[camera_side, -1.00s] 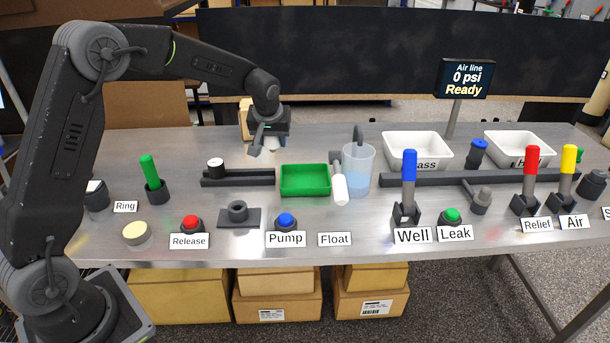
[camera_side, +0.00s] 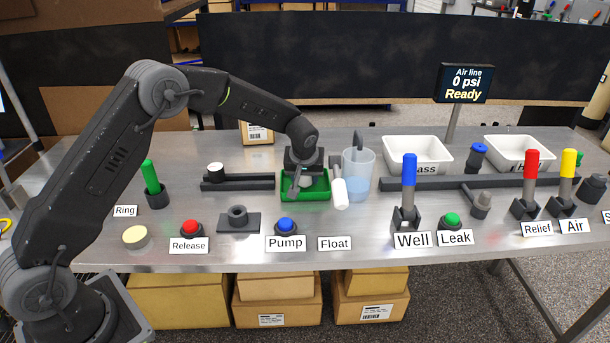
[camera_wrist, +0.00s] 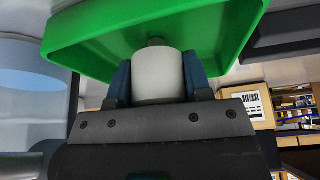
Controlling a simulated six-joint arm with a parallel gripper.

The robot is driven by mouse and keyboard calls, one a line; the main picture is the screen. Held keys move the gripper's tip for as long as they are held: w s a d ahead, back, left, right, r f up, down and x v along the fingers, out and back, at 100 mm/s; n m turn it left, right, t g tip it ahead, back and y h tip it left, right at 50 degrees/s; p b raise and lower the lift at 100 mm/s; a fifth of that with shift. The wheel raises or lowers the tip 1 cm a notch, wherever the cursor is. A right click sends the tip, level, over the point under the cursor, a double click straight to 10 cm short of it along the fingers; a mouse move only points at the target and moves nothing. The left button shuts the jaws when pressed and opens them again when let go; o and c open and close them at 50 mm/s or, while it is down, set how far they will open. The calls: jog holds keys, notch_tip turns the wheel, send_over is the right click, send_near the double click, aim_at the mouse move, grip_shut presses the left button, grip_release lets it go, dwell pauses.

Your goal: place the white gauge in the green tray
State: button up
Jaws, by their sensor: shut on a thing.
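The green tray (camera_side: 306,195) stands mid-table in the side view, just left of the clear beaker. My gripper (camera_side: 303,184) is over the tray and low, its tips at about rim height. In the wrist view my gripper (camera_wrist: 157,85) is shut on a white cylinder, the white gauge (camera_wrist: 158,75), with one dark blue finger on each side. The green tray (camera_wrist: 100,42) surrounds the far end of the gauge in that view. I cannot tell whether the gauge touches the tray floor. In the side view the gauge is mostly hidden by the gripper.
A beaker of bluish water (camera_side: 357,175) and a white-ended float cylinder (camera_side: 340,193) stand close to the tray's right side. A dark rail with a white-topped knob (camera_side: 216,169) lies to the left. The blue Pump button (camera_side: 286,225) is in front.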

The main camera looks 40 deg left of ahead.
jog(key=shift+f, duration=0.15)
jog(key=o, duration=1)
